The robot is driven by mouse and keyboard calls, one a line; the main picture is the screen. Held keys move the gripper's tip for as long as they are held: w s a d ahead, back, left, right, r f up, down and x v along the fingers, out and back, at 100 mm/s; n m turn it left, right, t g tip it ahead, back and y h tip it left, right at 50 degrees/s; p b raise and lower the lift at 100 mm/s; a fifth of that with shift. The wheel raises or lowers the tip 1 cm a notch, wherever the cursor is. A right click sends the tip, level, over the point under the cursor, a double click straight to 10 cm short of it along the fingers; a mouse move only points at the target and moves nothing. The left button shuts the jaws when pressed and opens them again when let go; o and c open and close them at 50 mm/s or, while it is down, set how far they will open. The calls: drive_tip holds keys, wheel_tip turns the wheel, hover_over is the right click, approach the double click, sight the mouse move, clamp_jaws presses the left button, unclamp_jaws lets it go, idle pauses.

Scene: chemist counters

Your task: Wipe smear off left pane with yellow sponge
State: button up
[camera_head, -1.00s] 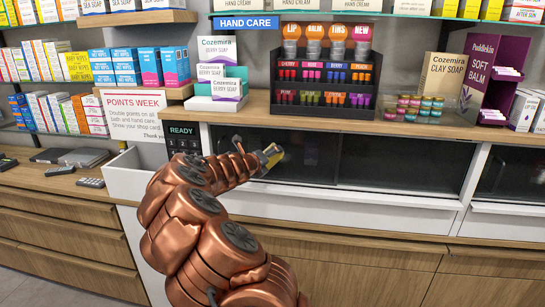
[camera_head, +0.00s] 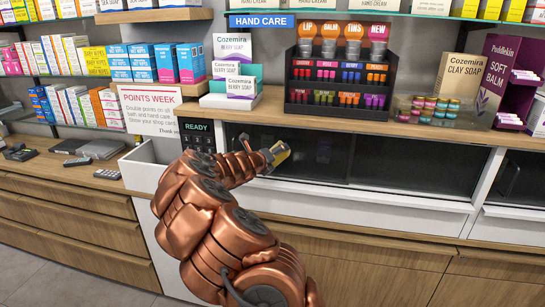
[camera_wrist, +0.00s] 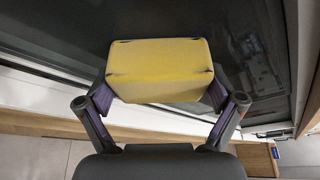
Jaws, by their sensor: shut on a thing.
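In the wrist view my gripper (camera_wrist: 160,95) is shut on the yellow sponge (camera_wrist: 158,65), with a finger on each side of it. The sponge's near face has dark marks along its edges. In the head view my gripper (camera_head: 272,157) is at the left part of the dark left pane (camera_head: 325,170), and a bit of yellow sponge (camera_head: 280,151) shows at its tip. The sponge is against or just in front of the glass; I cannot tell if it touches. A faint lighter patch (camera_head: 323,152) shows on the pane right of the sponge; I cannot tell whether it is smear or reflection.
A dark right pane (camera_head: 420,163) adjoins it, with a white ledge (camera_head: 360,200) below. The wooden counter (camera_head: 390,127) above holds a lip balm rack (camera_head: 336,75) and soap boxes (camera_head: 238,85). A READY panel (camera_head: 197,134) is at left.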

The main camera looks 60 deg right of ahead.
sight(285, 157)
drive_tip(key=shift+s+d+b, duration=0.6)
drive_tip(key=shift+s+b, duration=0.25)
drive_tip(key=shift+s, duration=0.75)
drive_tip(key=shift+s+d+b, duration=0.6)
drive_tip(key=shift+s+b, duration=0.25)
drive_tip(key=shift+s, duration=0.7)
drive_tip(key=shift+s+d+b, duration=0.6)
drive_tip(key=shift+s+b, duration=0.25)
drive_tip(key=shift+s, duration=0.75)
drive_tip(key=shift+w+a+r+p, duration=0.1)
drive_tip(key=shift+w+a+p, duration=0.05)
drive_tip(key=shift+w+p, duration=0.3)
drive_tip(key=shift+w+a+r+p, duration=0.1)
drive_tip(key=shift+w+p, duration=0.2)
drive_tip(key=shift+p, duration=0.25)
drive_tip(key=shift+w+a+f+p, duration=0.1)
drive_tip(key=shift+w+a+p, duration=0.15)
drive_tip(key=shift+w+p, duration=0.35)
drive_tip(key=shift+w+a+f+p, duration=0.1)
drive_tip(key=shift+w+a+p, duration=0.1)
drive_tip(key=shift+w+p, duration=0.35)
